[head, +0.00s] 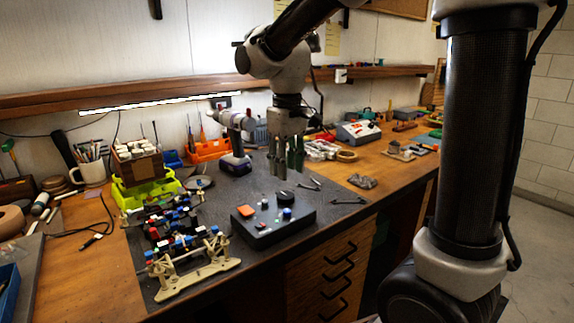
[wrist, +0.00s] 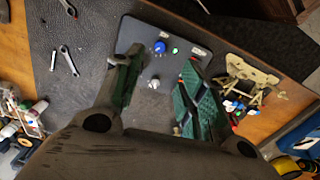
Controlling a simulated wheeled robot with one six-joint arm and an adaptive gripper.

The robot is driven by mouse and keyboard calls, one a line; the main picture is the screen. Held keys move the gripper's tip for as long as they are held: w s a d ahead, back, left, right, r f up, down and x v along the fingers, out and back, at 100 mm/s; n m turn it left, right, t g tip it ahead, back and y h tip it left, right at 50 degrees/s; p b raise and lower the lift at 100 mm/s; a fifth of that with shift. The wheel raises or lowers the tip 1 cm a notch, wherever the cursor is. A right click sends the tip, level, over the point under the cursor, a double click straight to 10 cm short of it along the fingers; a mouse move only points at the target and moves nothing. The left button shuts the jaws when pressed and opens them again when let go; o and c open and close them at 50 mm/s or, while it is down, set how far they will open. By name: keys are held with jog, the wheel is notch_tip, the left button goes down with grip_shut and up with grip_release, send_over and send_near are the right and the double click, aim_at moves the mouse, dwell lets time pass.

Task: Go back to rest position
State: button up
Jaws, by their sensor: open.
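My gripper (head: 286,165) hangs from my arm over the dark mat, pointing down. In the wrist view its two green-lined fingers (wrist: 158,95) are spread apart with nothing held between them. Below it is a dark control box (head: 273,222) with a black knob, a blue knob and small coloured buttons. The box also shows in the wrist view (wrist: 150,38), partly hidden behind the fingers. The fingertips appear to be above the box and apart from it.
A racecar chassis (head: 193,277) with coloured parts lies on the mat left of the box. Wrenches (head: 348,201) lie to the right. A yellow-green stand (head: 147,190), a drill (head: 236,163) and an orange bin (head: 207,151) are behind. A wooden shelf (head: 40,102) runs along the wall.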

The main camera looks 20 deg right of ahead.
dwell(0.3)
jog(key=s+d+r+m+t, duration=0.3)
jog(key=s+d+m+t, duration=0.1)
jog(key=s+d, duration=1.1)
jog(key=s, duration=0.4)
jog(key=shift+m, duration=0.4)
